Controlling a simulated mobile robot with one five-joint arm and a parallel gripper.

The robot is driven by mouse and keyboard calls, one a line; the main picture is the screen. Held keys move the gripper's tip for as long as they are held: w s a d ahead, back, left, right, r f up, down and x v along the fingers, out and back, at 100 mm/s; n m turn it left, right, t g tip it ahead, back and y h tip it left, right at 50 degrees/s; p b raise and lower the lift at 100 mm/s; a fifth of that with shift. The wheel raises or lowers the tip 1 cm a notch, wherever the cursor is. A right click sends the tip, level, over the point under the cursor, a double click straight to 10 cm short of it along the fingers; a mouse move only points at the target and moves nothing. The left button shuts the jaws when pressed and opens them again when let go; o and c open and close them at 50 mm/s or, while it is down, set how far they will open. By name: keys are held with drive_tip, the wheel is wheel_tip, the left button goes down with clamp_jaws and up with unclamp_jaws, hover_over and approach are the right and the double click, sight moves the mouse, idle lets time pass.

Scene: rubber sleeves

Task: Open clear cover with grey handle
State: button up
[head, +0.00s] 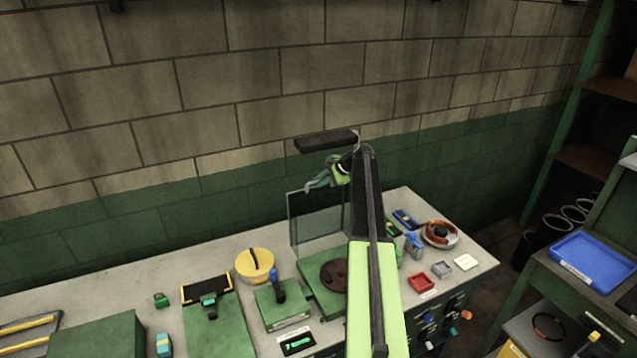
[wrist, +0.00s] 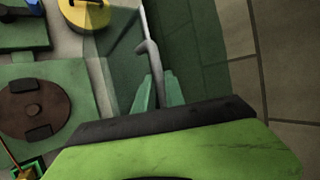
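The clear cover (head: 312,222) stands about upright above the green base plate (head: 312,276) with a dark brown disc (head: 335,274). It also shows edge-on in the wrist view (wrist: 128,45), left of the fingers. My gripper (head: 317,181) is at the cover's top edge. In the wrist view, its two teal fingers (wrist: 157,92) are a little apart, with the grey handle (wrist: 150,50) reaching in between their tips. Whether the fingers press on the handle cannot be told. My arm hides the cover's right edge in the head view.
A yellow round knob (head: 254,265) and a blue-handled lever (head: 277,287) are left of the plate. Small red and grey boxes (head: 421,283) lie to the right. The block wall (head: 210,190) rises close behind the bench, and behind my gripper.

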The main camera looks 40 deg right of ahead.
drive_tip(key=o, duration=0.3)
drive_tip(key=shift+o, duration=0.2)
drive_tip(key=shift+s, duration=0.1)
drive_tip(key=shift+s+r+p, duration=0.15)
drive_tip(key=shift+r+p, duration=0.15)
drive_tip(key=p+v, duration=0.3)
drive_tip(key=v, duration=0.2)
drive_tip(key=shift+s+d+r+p, duration=0.1)
drive_tip(key=shift+s+d+p, duration=0.1)
drive_tip(key=shift+s+p, duration=0.15)
drive_tip(key=s+d, duration=0.3)
drive_tip(key=s, duration=0.7)
drive_tip(key=shift+s+d+f+b, duration=0.15)
drive_tip(key=shift+d+f+b, duration=0.15)
drive_tip(key=shift+f+b, duration=0.1)
